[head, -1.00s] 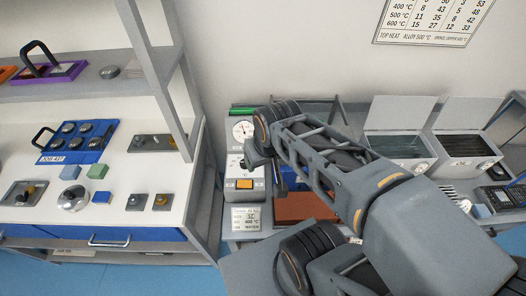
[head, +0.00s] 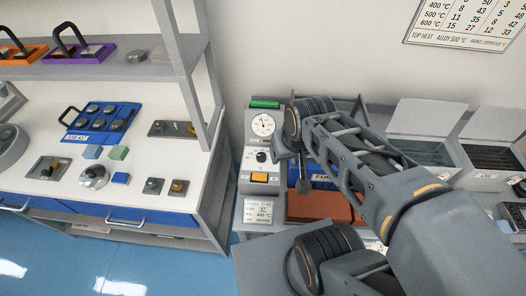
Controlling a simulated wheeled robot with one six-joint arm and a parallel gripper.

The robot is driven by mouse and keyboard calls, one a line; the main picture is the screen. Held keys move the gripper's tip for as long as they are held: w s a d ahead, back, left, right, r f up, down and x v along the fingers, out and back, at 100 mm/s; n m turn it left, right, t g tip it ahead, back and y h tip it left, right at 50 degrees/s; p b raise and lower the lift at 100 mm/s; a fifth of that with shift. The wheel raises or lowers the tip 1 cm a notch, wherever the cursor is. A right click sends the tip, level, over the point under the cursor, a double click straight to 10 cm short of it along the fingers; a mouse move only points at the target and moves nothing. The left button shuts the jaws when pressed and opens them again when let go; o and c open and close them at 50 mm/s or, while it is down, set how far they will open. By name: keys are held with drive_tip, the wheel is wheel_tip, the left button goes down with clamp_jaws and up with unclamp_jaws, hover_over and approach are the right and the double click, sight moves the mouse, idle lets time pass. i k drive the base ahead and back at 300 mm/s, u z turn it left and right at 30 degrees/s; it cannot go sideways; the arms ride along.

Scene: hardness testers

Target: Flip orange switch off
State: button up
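The orange switch (head: 259,178) sits on the lower part of a grey control panel (head: 249,190), below a black knob (head: 262,156) and a round white dial (head: 263,125). A green bar (head: 265,103) tops the panel. My arm reaches in from the lower right. My gripper (head: 290,160) is at its far end, just right of the knob and above and right of the switch, apart from the switch in the picture. It is seen from behind and partly hidden by the wrist, so its opening is unclear.
Right of the panel are an orange-brown block (head: 318,207) and open-lidded bins (head: 425,152). On the left stands a white workbench (head: 150,205) with a blue tray (head: 84,136) and an upright post (head: 190,70).

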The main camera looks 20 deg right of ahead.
sight(258, 176)
drive_tip(key=k, duration=1)
drive_tip(key=u, duration=1.6)
drive_tip(key=i, duration=1.1)
drive_tip(key=z, duration=1.4)
